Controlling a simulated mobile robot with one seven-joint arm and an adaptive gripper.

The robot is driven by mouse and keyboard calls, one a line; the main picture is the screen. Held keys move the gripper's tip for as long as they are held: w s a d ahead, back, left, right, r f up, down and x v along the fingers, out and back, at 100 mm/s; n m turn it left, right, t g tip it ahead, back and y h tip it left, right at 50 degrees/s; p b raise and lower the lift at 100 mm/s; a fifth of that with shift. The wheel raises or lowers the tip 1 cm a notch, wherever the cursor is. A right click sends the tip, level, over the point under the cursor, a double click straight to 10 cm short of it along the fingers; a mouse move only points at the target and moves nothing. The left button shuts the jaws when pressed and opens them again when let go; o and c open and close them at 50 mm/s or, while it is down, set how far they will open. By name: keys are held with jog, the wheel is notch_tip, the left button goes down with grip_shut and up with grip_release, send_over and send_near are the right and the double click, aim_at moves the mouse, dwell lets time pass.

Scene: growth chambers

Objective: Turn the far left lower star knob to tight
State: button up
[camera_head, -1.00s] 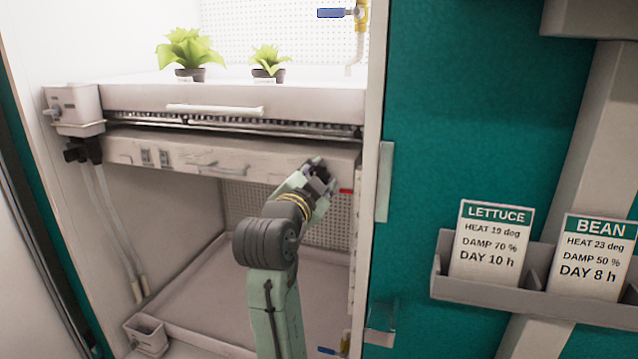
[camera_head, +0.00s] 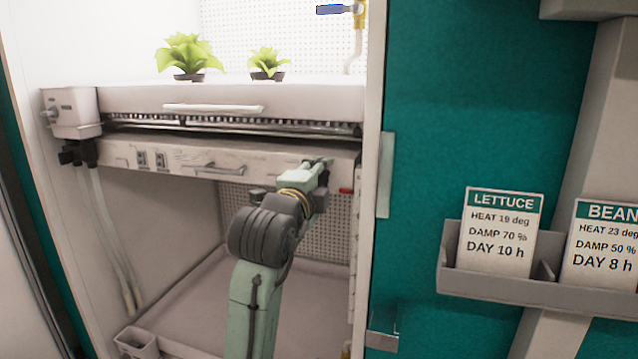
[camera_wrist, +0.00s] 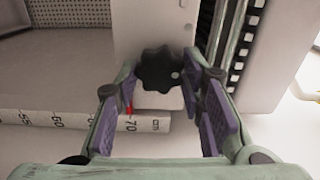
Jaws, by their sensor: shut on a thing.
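A black star knob (camera_wrist: 159,70) with rounded lobes and a small pale dot on its right side sits between the two finger pads of my gripper (camera_wrist: 162,80) in the wrist view. My gripper is shut on this knob, with purple pads on its left and right. In the head view my gripper (camera_head: 316,177) is at the right end of the lower shelf's front, and it hides the knob there. I cannot read from the frames how tight the knob is.
A white scale (camera_wrist: 95,122) with numbers and a red mark runs below the knob. The upper shelf (camera_head: 300,100) carries two potted plants. A grey box (camera_head: 72,112) with hoses is at the left. The chamber's right post (camera_head: 372,230) stands close to my gripper.

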jog(key=shift+m, duration=0.3)
dwell(0.4)
jog(key=o, duration=1.1)
jog(key=shift+o, duration=0.2)
jog(key=v, duration=1.2)
